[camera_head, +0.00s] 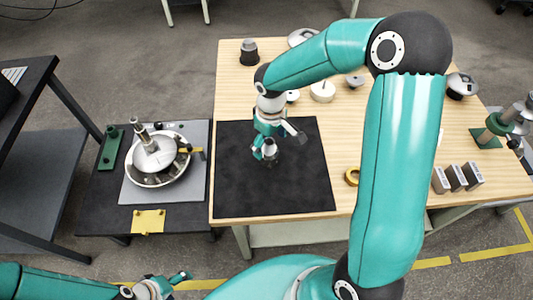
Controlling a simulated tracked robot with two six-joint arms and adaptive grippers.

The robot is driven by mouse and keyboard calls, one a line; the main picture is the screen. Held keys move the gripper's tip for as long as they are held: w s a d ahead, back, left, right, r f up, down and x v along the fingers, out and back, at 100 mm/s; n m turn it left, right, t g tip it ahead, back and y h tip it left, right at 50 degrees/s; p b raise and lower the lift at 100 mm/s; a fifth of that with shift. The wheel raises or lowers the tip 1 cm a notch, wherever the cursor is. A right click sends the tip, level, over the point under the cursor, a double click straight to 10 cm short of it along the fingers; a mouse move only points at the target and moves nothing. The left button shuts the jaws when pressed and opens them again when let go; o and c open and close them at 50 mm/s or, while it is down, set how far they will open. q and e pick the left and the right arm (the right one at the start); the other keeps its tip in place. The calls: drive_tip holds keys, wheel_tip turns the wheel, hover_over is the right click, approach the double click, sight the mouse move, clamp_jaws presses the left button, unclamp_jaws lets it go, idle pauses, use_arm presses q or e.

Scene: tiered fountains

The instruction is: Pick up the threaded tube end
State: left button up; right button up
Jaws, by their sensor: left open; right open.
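A small silver-grey piece with a dark lower part (270,149), which looks like the threaded tube end, stands on the black mat (310,190) on the wooden table. My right gripper (277,145) is open right at this piece, with one finger on its left and one at its upper right. I cannot tell whether the fingers touch it. My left gripper (172,285) is open and empty low in the view, in front of the dark side table, and partly cut off by the bottom edge.
A tiered metal fountain (157,162) stands on a grey plate on the dark side table (100,215) at left. Several parts line the back of the wooden table (235,85). The mat's front is clear.

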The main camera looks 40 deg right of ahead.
sight(268, 154)
drive_tip(key=f, duration=0.5)
drive_tip(key=shift+s+a, duration=0.15)
drive_tip(key=shift+a, duration=0.2)
drive_tip(key=c, duration=1.5)
